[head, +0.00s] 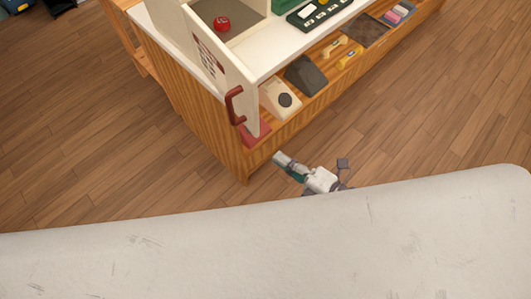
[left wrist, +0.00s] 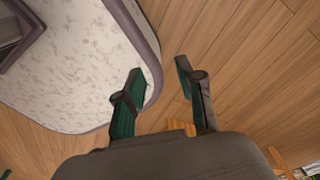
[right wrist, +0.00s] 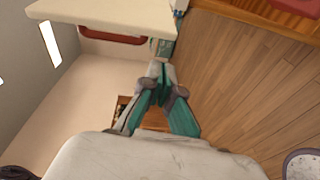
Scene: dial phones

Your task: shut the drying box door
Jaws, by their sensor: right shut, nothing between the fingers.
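The drying box (head: 255,22) stands on the counter at the top of the head view. Its white door (head: 221,72) is open, swung out towards me past the counter's front edge. A red handle (head: 233,105) is on the door's outer face; it also shows in the right wrist view (right wrist: 110,36), below the pale door panel (right wrist: 100,12). My right gripper (head: 278,158) is shut and empty, below and right of the handle, apart from the door. It also shows in its wrist view (right wrist: 158,70). My left gripper (left wrist: 158,85) is open and empty over the floor, outside the head view.
A red round object (head: 222,24) lies inside the box. The wooden counter (head: 205,115) has a lower shelf with a pale dial phone (head: 278,97), a dark wedge (head: 305,75) and yellow handsets (head: 350,57). The wooden floor (head: 90,140) left of the counter is clear.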

